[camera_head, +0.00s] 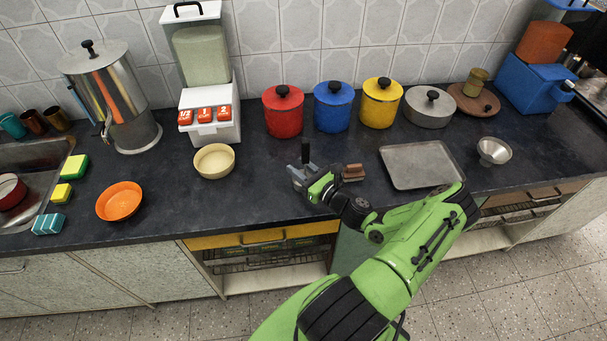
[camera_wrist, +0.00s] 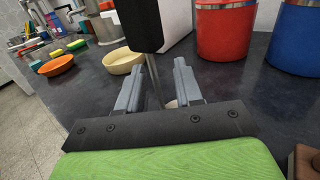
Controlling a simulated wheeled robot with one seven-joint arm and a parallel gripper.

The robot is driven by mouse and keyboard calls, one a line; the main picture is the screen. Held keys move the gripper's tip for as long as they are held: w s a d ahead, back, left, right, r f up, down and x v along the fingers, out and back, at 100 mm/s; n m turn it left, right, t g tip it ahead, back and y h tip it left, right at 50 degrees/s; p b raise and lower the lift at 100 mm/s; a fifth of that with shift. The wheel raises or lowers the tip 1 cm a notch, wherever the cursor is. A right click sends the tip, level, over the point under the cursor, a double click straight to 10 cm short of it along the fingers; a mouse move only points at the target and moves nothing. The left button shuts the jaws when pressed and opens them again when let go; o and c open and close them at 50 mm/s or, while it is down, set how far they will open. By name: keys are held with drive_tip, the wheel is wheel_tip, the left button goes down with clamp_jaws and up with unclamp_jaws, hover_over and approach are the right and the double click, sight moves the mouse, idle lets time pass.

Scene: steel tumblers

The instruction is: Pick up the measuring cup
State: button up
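A utensil with an upright black handle (camera_head: 305,152) and a thin metal stem appears to be the measuring cup; its lower part is mostly hidden by my gripper. In the wrist view its black handle (camera_wrist: 140,24) rises at the top, with the stem below it, between my fingers. My gripper (camera_head: 300,172) is low over the dark counter at the utensil. In the wrist view my gripper (camera_wrist: 165,70) has its grey fingers apart, with a gap between them. Whether either finger touches the stem I cannot tell.
A brown wooden block (camera_head: 354,172) lies just right of my gripper. A beige bowl (camera_head: 214,161) and orange bowl (camera_head: 119,201) stand left. Red (camera_head: 283,112), blue (camera_head: 333,108) and yellow (camera_head: 381,104) pots stand behind. A metal tray (camera_head: 420,165) lies right.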

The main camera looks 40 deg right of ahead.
clamp_jaws()
